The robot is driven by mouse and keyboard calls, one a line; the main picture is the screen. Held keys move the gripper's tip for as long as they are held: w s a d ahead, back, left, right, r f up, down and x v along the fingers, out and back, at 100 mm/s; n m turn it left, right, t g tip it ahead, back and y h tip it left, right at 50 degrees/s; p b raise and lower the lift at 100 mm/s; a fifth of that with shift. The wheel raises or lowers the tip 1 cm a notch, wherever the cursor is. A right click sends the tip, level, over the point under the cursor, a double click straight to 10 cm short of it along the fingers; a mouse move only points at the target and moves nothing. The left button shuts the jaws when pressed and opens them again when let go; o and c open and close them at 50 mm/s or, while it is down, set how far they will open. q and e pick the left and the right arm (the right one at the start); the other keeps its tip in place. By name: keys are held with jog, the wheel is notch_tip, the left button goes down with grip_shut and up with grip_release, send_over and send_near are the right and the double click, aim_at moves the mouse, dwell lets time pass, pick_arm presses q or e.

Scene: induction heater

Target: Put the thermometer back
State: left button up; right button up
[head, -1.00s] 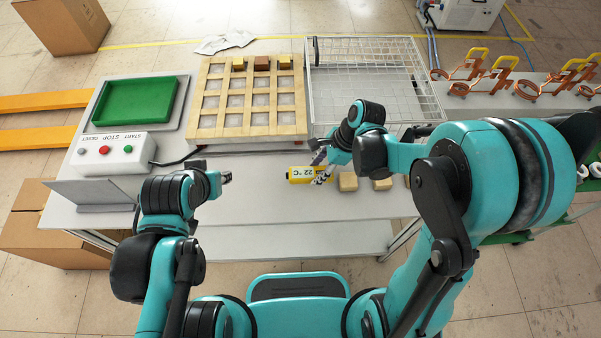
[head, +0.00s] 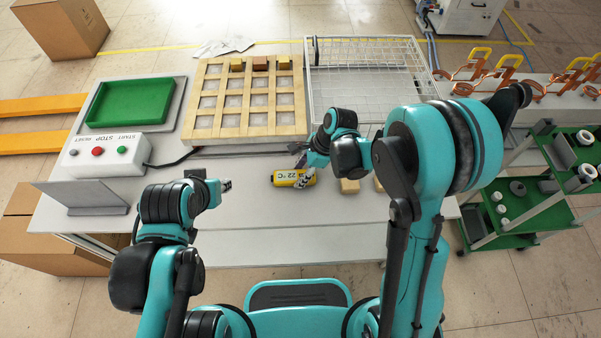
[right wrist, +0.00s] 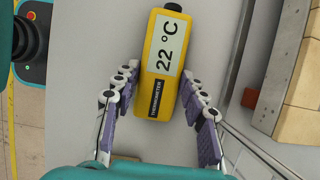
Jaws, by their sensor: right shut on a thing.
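The thermometer (head: 289,178) is yellow, with a display reading 22 °C. It is above or on the white table, left of the small wooden blocks; I cannot tell whether it touches the tabletop. My right gripper (head: 304,174) is shut on it. In the right wrist view the fingers of the right gripper (right wrist: 157,78) lie on both sides of the lower part of the thermometer (right wrist: 165,62), whose dark tip points away from the palm. My left gripper (head: 226,185) is left of the thermometer, apart from it and seemingly empty; its opening is too small to judge.
Small wooden blocks (head: 349,186) stand right of the thermometer. Behind are a wooden grid (head: 217,127), a wire basket (head: 372,84), a green tray (head: 164,84) and a button box (head: 112,155). The tabletop (head: 270,225) in front is clear.

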jog(key=shift+f, duration=0.2)
jog(key=o, duration=1.3)
jog(key=shift+c, duration=0.2)
jog(key=shift+r, duration=0.1)
jog(key=shift+r, duration=0.25)
jog(key=p+v, duration=0.4)
jog(key=v, duration=0.7)
jog(key=s+d+r+n+t+h, duration=0.4)
jog(key=s+d+r+n+t, duration=0.3)
jog(key=n, duration=1.1)
jog(key=s+d+r, duration=0.4)
jog(key=s, duration=0.1)
jog(key=shift+s+h, duration=0.15)
jog(key=shift+h, duration=0.15)
